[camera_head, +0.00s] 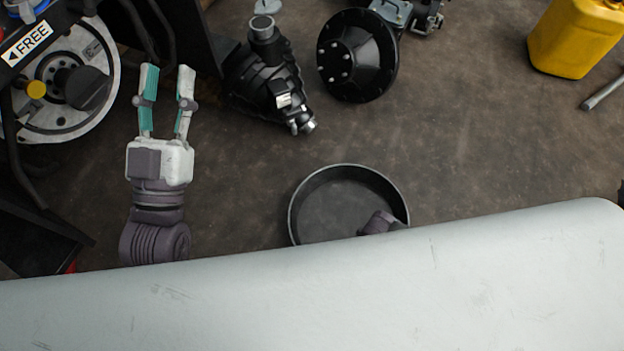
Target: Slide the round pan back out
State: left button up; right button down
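The round pan (340,212) is a dark, shallow dish with a thin raised rim, lying on the floor at the middle. Its near edge is hidden behind a broad pale panel. A purple-grey part like my arm links shows over the pan's near right side; its fingers do not show. My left gripper (165,88) is left of the pan and well apart from it, fingers pointing to the top of the picture. Its two green-padded fingers are spread, with nothing between them.
The pale scuffed panel (330,295) spans the whole foreground. Beyond the pan are a black mechanical housing (268,80) and a round black bolted part (358,60). A yellow canister (575,40) stands at top right. Machinery with a "FREE" label (28,45) is at left. Floor right of the pan is clear.

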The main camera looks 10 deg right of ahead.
pick_arm(q)
notch_tip(320, 180, down, 8)
jog(key=w+g+y+p, duration=0.1)
jog(key=w+g, duration=0.1)
jog(key=g, duration=0.3)
jog(key=shift+a+y+p, duration=0.35)
jog(key=shift+y+p, duration=0.05)
